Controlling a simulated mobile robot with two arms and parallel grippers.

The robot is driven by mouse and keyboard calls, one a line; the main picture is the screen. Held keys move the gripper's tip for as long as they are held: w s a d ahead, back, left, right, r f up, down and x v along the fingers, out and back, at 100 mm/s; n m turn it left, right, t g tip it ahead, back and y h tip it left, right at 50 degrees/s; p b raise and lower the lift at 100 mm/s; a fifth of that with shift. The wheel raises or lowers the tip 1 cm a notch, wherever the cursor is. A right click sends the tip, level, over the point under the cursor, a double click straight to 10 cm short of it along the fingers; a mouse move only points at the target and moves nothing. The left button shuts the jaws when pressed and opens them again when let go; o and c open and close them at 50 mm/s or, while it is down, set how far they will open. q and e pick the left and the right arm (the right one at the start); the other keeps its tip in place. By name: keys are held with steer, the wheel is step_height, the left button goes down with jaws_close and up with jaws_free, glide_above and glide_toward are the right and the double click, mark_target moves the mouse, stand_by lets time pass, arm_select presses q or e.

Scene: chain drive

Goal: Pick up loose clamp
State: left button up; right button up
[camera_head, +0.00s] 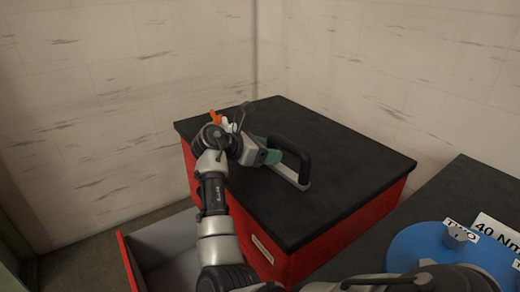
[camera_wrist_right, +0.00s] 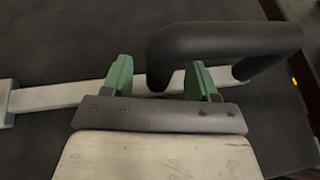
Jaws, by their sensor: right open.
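The loose clamp lies on the black top of the red cabinet. Its black handle (camera_head: 290,152) and part of its grey bar (camera_head: 290,176) show in the head view, with the rest hidden behind my wrist. In the right wrist view the thick black handle (camera_wrist_right: 225,42) is at the upper right, and the pale bar (camera_wrist_right: 50,97) runs across behind the fingers. My right gripper (camera_head: 268,155) is open over the clamp, its green fingers (camera_wrist_right: 158,78) apart. I cannot tell whether they touch the bar. My left gripper is not in view.
The red cabinet (camera_head: 355,208) has an open drawer (camera_head: 165,262) at its left. A small orange piece (camera_head: 215,117) shows beside my wrist. A blue round object (camera_head: 425,243) with labels stands on a dark surface at right. The cabinet top's right side is clear.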

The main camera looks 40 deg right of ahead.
steer(key=shift+x, duration=0.85)
steer(key=shift+w, duration=0.1)
jaws_close()
steer(key=shift+r, duration=0.1)
